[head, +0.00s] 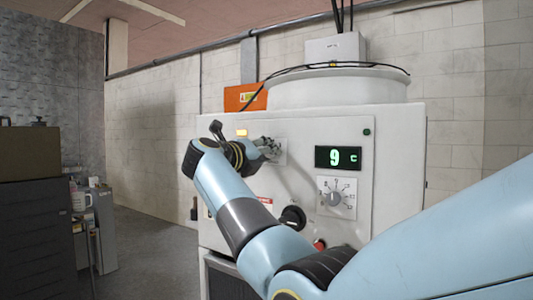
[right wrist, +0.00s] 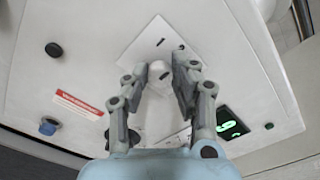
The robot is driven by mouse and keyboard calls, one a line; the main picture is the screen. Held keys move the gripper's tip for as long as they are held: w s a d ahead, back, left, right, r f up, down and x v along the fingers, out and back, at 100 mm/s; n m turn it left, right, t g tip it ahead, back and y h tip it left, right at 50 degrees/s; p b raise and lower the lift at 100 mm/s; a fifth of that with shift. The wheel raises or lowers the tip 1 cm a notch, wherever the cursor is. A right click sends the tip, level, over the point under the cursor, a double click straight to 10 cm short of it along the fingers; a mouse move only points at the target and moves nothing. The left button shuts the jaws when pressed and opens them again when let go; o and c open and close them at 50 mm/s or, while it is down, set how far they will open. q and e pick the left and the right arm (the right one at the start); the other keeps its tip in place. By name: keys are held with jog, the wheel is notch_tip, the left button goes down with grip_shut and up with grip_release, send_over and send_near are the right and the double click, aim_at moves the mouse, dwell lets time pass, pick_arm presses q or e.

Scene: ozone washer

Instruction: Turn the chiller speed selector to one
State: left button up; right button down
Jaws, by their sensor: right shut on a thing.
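The chiller (head: 390,180) is a white cabinet with a control panel. The speed selector is a pale knob (right wrist: 158,74) on a white square plate (right wrist: 150,38) with small dark marks; the plate also shows in the head view (head: 282,158), mostly behind my gripper. My right gripper (head: 272,147) is at this plate. In the right wrist view its two fingers (right wrist: 160,82) are shut on the knob, one on each side. The fingers hide part of the plate, and I cannot read clearly which mark the knob points to. My left gripper is not in view.
A green display (head: 338,157) reads 9 above a dial (head: 335,198). A black knob (head: 293,217) and a red button (head: 319,244) sit lower, close to my right arm. A yellow lamp (head: 242,132) is at upper left. Open floor lies left of the chiller.

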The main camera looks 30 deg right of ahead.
jog(key=shift+n+p, duration=4.4)
jog(key=shift+p, duration=0.9)
jog(key=shift+f, duration=0.1)
jog(key=c, duration=1.1)
grip_release()
jog(key=shift+a, duration=0.1)
jog(key=v, duration=0.7)
jog(key=shift+a, duration=0.2)
jog(key=shift+s+f, duration=0.1)
